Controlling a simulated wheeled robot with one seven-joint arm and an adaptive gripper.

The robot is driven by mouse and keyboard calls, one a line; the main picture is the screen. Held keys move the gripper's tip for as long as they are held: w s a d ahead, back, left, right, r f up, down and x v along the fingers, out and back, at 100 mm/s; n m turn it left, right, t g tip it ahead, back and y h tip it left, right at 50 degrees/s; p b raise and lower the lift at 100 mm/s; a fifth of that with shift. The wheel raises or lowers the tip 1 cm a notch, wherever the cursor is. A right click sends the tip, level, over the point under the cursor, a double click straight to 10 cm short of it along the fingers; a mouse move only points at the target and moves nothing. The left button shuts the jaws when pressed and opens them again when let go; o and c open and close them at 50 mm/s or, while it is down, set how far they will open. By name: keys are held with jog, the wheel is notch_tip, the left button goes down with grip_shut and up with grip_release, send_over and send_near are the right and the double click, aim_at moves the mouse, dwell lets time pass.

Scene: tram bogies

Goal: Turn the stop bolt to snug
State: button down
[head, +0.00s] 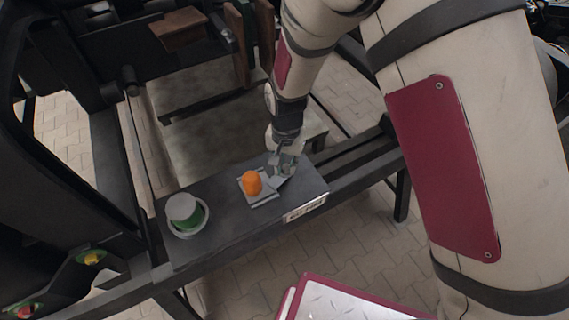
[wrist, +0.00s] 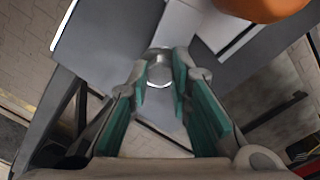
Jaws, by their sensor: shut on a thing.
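The stop bolt (wrist: 160,72) shows in the wrist view as a short, shiny metal round between the fingertips. My gripper (wrist: 163,62), with green pads, is shut on it. In the head view my gripper (head: 284,165) points down at the dark grey bench top, just right of a light plate (head: 262,199) with an orange knob (head: 252,183). The fingers hide the bolt there. The orange knob also shows at the top right of the wrist view (wrist: 262,6). How far the bolt is screwed in cannot be seen.
A green and white cylinder (head: 184,209) stands in a white ring at the bench's left end. A label (head: 306,208) is on the bench's front edge. Dark frame beams surround the bench. A red-edged white panel (head: 335,303) is at the bottom. Paved floor shows below.

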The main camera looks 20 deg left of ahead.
aim_at(286, 166)
jog(key=shift+m, duration=0.3)
jog(key=c, duration=1.5)
grip_release()
jog(key=shift+o, duration=0.2)
jog(key=shift+r, duration=0.1)
notch_tip(286, 166, up, 12)
